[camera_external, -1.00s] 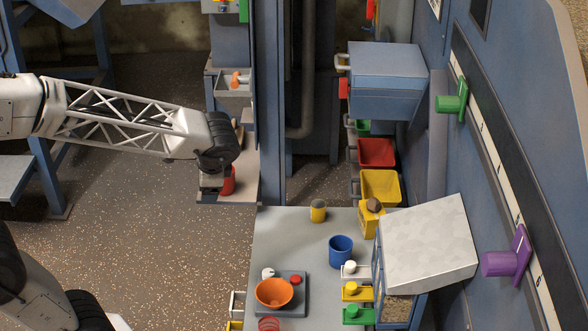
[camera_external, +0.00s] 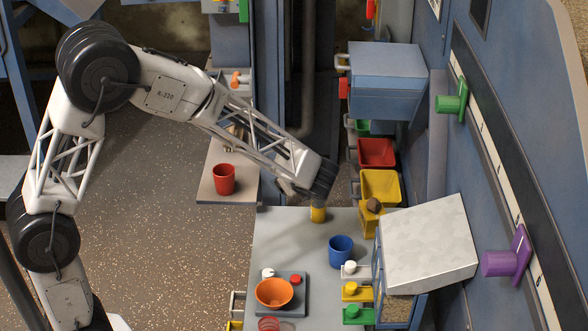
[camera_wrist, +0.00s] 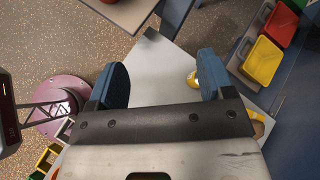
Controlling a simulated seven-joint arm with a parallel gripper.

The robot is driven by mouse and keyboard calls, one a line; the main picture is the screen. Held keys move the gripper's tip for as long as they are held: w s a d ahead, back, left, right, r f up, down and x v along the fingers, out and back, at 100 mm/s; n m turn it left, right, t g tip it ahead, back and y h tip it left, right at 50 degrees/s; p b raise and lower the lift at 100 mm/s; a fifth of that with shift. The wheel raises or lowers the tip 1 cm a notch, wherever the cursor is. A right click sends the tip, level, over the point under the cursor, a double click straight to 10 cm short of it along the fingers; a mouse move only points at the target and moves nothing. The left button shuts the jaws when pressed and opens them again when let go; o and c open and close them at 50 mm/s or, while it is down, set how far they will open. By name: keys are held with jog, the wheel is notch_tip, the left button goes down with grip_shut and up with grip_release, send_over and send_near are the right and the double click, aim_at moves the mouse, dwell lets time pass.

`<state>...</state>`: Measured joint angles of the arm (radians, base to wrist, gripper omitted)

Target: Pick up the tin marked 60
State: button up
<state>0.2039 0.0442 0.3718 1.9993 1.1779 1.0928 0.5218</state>
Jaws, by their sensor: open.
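A small yellow tin (camera_external: 318,214) stands upright at the back of the grey worktable, its top covered by my wrist in the external view. In the wrist view the yellow tin (camera_wrist: 192,78) shows between my fingers, close to the right finger. I cannot read a number on it. My gripper (camera_wrist: 161,82) is open and empty, with its two blue-grey fingers spread wide above the table. How high it is over the tin is hard to tell.
A blue cup (camera_external: 340,251) and an orange bowl (camera_external: 274,293) stand nearer on the worktable (camera_external: 285,235). A red cup (camera_external: 223,180) stands on a ledge to the left. Yellow (camera_external: 381,188) and red bins (camera_external: 376,152) line the right side, near a sloped cabinet (camera_external: 425,245).

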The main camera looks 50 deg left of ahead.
jog(key=w+d+f+m+t+y, duration=0.1)
jog(key=w+d+f+m+t, duration=0.2)
jog(key=w+f+m, duration=0.3)
jog(key=w+d+f, duration=0.1)
jog(key=w+f, duration=0.1)
jog(key=w, duration=0.2)
jog(key=shift+d+f+y, duration=0.3)
jog(key=shift+d, duration=0.05)
jog(key=shift+f, duration=0.1)
send_near(316, 202)
jog(key=shift+x, duration=1.15)
jog(key=shift+f, duration=0.15)
jog(key=shift+x, duration=2.4)
jog(key=shift+w, duration=0.1)
jog(key=c, duration=1)
